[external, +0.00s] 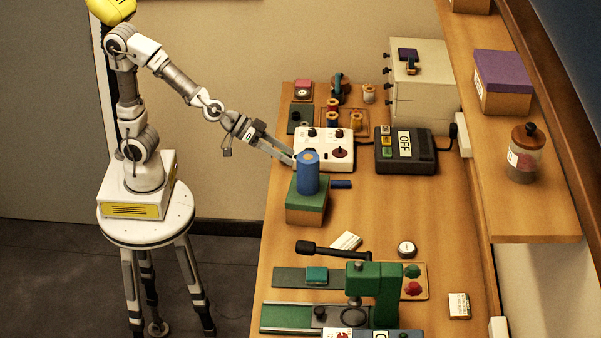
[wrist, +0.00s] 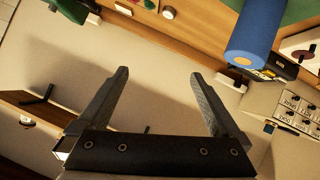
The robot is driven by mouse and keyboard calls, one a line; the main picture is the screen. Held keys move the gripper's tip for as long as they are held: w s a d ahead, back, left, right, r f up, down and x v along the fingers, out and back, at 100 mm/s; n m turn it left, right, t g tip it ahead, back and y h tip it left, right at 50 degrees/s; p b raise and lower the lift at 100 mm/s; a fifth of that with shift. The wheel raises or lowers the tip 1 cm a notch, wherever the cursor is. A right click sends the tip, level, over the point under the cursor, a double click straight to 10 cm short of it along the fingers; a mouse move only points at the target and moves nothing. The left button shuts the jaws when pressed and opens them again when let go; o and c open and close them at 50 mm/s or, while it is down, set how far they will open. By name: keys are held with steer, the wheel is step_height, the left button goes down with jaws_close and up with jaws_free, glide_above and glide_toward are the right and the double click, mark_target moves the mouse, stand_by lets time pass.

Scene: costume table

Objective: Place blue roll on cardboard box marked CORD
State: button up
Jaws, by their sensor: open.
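The blue roll (external: 308,174) stands upright on a cardboard box (external: 306,215) with a green lid, near the table's left edge. No marking on this box is legible, so I cannot tell if it is the CORD one. My gripper (external: 290,157) is just up and left of the roll in the external view, with its fingers pointing toward the table. In the wrist view my gripper (wrist: 158,73) is open with nothing between its fingers. The roll (wrist: 257,38) shows there at upper right, outside the fingers.
A white panel with knobs (external: 326,158) stands behind the roll, beside a dark device reading OFF (external: 404,152). A green press (external: 375,290) stands in front. A purple-lidded box (external: 503,83) and a jar (external: 525,155) are on the right shelf.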

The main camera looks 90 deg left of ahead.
steer(key=s+a+g, duration=0.2)
steer(key=s+a, duration=0.2)
steer(key=s, duration=0.3)
steer(key=s+a+m+g+y, duration=0.1)
steer(key=s+a, duration=0.3)
steer(key=s, duration=0.4)
steer(key=s+a+f+m+g+y, duration=0.1)
steer(key=s+a+g, duration=0.2)
steer(key=s, duration=0.4)
steer(key=shift+s+a, duration=0.25)
steer(key=shift+a, duration=0.6)
steer(key=shift+f, duration=0.1)
